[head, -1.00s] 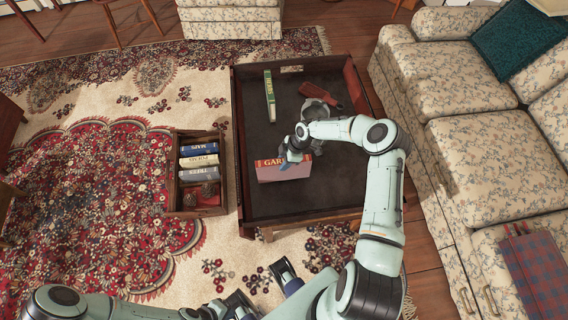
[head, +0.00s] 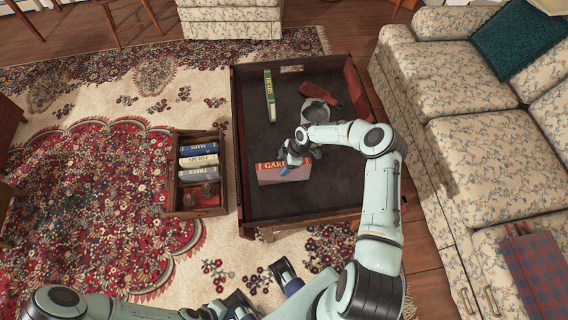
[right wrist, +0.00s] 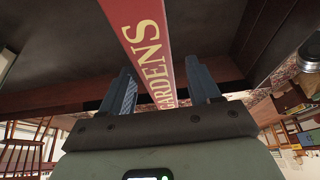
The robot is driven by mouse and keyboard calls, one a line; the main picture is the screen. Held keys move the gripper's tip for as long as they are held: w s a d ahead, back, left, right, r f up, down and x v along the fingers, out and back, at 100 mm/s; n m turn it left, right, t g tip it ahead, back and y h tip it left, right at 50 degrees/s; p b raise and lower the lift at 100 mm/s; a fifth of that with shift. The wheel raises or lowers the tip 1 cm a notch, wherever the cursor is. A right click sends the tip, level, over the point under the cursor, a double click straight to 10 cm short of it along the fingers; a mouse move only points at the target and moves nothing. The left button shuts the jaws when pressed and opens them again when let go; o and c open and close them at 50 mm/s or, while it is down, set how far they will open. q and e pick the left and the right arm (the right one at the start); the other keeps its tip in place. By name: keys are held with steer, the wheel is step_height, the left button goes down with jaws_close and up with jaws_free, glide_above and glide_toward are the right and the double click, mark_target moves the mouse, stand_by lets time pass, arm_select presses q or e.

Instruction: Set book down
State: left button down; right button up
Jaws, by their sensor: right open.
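The GARDENS book (head: 285,175), with a red spine and a paler pinkish side, is in the near part of the dark tray-like table (head: 300,207). Its lettered spine faces up. My right gripper (head: 292,158) is at the book's top edge. In the right wrist view, my right gripper (right wrist: 162,92) is open, with one finger on each side of the book's spine (right wrist: 148,45) and gaps showing. Whether the book's lower edge touches the table top is hard to tell. My left gripper (head: 262,284) is open and empty near the bottom of the head view, away from the table.
On the table, a green book (head: 269,97) lies at the back left, with a grey round pot (head: 317,110) and a reddish-brown object (head: 322,93) at the back. A wooden crate (head: 174,188) holding several books stands left. A floral sofa (head: 485,160) borders the right.

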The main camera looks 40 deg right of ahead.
steer(key=v, duration=1.1)
steer(key=s+a+f+m+g+y, duration=0.1)
steer(key=s+a+f+m, duration=0.25)
steer(key=a, duration=0.55)
steer(key=s+a+f+m+y, duration=0.15)
steer(key=s+a+f, duration=0.3)
steer(key=a, duration=0.45)
steer(key=s+a+f+m+g, duration=0.1)
steer(key=s+a+m, duration=0.1)
steer(key=s, duration=0.5)
steer(key=s+a+f+m+h, duration=0.1)
steer(key=s+a+m, duration=0.1)
steer(key=s+m, duration=0.3)
steer(key=s+a+f+m+g+h, duration=0.1)
steer(key=s+m, duration=0.3)
steer(key=s, duration=0.4)
steer(key=shift+s+a+g+p, duration=0.3)
steer(key=shift+s+a+p, duration=0.1)
steer(key=shift+a, duration=0.15)
steer(key=shift+r+h, duration=0.1)
steer(key=shift+h, duration=0.15)
